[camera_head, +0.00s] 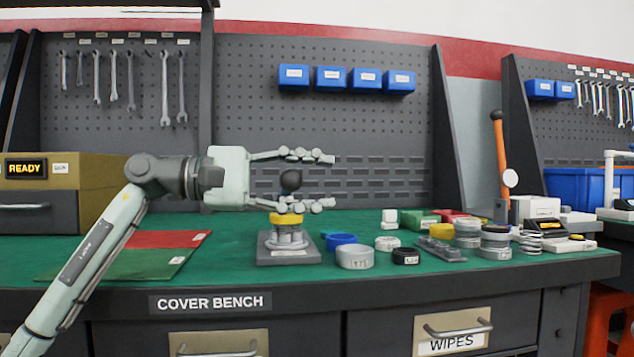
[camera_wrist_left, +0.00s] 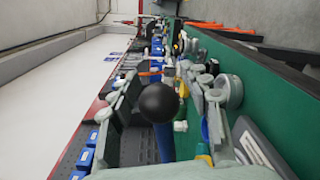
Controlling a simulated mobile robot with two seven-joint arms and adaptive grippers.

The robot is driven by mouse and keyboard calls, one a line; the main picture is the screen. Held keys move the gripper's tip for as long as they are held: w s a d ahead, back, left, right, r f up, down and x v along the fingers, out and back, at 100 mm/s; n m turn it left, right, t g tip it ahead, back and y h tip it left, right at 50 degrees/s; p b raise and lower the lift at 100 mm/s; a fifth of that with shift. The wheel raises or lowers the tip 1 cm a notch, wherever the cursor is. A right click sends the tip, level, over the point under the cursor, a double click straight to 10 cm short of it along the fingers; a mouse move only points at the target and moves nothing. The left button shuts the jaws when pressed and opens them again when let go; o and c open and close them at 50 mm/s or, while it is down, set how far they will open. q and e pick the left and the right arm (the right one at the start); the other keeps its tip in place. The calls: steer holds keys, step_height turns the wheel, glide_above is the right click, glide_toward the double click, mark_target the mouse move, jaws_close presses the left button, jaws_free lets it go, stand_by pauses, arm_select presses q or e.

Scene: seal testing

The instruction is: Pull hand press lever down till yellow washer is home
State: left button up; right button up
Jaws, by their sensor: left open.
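My left gripper (camera_head: 325,181) comes in from the left over the green bench. It is open, with one finger above and one below. A black ball knob (camera_head: 291,180) shows between its fingers, and also in the left wrist view (camera_wrist_left: 159,102); I cannot tell whether they touch it. Below stands a grey fixture (camera_head: 288,252) with a yellow ring (camera_head: 285,219) near its top, partly hidden by the lower finger. How the knob joins the fixture is hidden. An orange lever (camera_head: 502,155) with a black tip stands upright farther right, apart from my gripper.
A dark tray (camera_head: 450,256) and several more parts crowd the bench's right side. Red (camera_head: 165,239) and green mats (camera_head: 120,262) lie left. A READY box (camera_head: 95,190) stands at far left.

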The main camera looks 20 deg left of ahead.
arm_select(q)
steer(key=v, duration=1.1)
steer(key=shift+s+a, duration=0.2)
steer(key=shift+a, duration=0.15)
